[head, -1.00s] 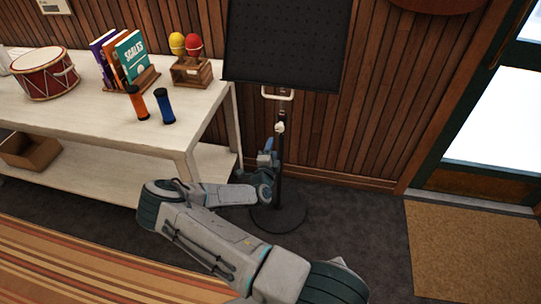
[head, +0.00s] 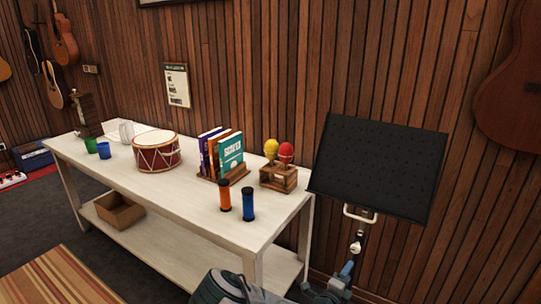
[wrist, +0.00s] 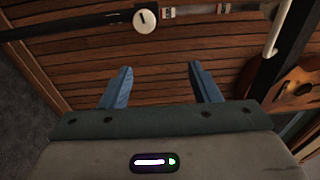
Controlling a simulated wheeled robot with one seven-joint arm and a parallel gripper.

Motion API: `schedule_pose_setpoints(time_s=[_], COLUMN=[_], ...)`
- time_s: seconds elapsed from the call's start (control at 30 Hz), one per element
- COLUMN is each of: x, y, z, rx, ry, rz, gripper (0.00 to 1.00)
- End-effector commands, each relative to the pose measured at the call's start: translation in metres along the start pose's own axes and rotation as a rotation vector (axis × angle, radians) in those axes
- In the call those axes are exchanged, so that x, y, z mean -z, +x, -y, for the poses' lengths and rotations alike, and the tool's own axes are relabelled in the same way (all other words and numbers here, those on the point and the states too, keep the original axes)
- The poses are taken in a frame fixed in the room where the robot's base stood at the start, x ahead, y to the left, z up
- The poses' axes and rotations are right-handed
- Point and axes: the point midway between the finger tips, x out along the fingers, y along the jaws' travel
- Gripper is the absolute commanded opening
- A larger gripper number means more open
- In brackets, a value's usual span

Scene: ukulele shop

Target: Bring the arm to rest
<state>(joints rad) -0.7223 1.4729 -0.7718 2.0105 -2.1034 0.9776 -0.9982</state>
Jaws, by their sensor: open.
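My gripper (wrist: 160,82) is open and empty in the wrist view, its two blue fingers apart in front of the wooden wall. In the head view my gripper (head: 347,268) shows small at the bottom, just below the music stand's white handle, with my arm low along the bottom edge. The black music stand (head: 378,170) stands to the right of the table; its pole and white knob (wrist: 146,20) cross the top of the wrist view. I cannot tell how close the fingers are to the pole.
A white table (head: 190,205) holds a red drum (head: 157,153), books (head: 222,153), maracas in a wooden holder (head: 278,178), an orange shaker (head: 225,195), a blue shaker (head: 248,204) and cups. A box (head: 119,211) sits on its lower shelf. Guitars hang on the walls.

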Motion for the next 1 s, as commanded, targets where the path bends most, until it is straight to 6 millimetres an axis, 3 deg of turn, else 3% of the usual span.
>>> schedule_pose_setpoints(time_s=[0.1,0.27,0.6,1.0], x=[0.023,0.055,0.110,0.135], y=[-0.001,-0.012,-0.058,-0.134], z=[0.030,0.063,0.114,0.165], rx=[0.020,0.062,0.191,0.398], ry=[0.227,0.546,1.176,1.834], rz=[-0.150,-0.362,-0.803,-1.315], gripper=[0.56,0.56,0.56,0.56])
